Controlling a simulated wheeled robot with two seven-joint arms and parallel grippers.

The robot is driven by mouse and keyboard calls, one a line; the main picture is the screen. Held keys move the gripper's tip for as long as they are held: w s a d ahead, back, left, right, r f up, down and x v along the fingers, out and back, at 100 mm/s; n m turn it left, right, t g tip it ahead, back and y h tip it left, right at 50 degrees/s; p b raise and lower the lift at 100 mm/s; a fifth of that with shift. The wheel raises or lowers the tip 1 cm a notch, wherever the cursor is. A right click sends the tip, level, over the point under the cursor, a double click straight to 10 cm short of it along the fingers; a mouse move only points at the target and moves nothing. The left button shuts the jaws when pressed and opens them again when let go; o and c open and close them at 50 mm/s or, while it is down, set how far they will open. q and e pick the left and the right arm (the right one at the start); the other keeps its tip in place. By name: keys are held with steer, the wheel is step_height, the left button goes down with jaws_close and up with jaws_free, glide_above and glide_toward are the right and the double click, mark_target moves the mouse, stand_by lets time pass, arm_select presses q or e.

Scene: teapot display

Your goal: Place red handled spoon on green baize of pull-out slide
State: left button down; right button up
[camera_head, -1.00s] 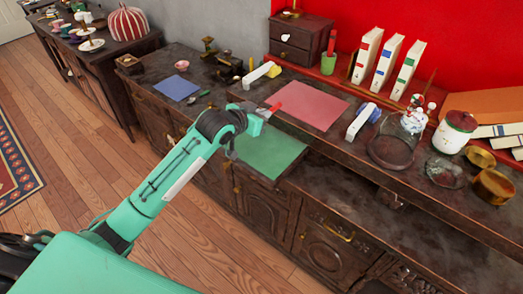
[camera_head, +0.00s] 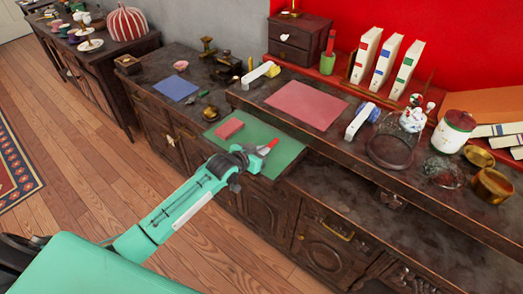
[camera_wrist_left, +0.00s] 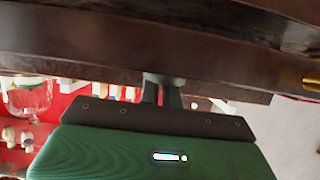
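The green baize (camera_head: 284,148) lies on the pull-out slide, which juts out from the front of the dark sideboard. My left gripper (camera_head: 259,153) is over the right part of the baize. A red piece, which looks like the handle of the red handled spoon (camera_head: 269,146), sticks out from its fingers. The gripper seems shut on it. The spoon's bowl cannot be made out. In the left wrist view the fingers (camera_wrist_left: 163,90) are close together against a dark wooden edge, and the spoon is not clear there. My right gripper is not in view.
A flat red block (camera_head: 229,129) lies on the left part of the baize. A glass dome (camera_head: 392,150) stands to the right. A blue mat (camera_head: 176,88) lies to the left.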

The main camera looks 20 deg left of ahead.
arm_select(q)
steer(key=c, duration=1.6)
jaws_free()
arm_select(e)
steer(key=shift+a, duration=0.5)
arm_select(q)
steer(key=shift+r, duration=0.15)
steer(key=shift+s+a, duration=0.15)
steer(key=shift+s, duration=0.15)
steer(key=v, duration=1.1)
steer(key=shift+s, duration=0.15)
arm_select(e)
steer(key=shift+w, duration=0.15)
arm_select(q)
steer(key=shift+r, duration=0.1)
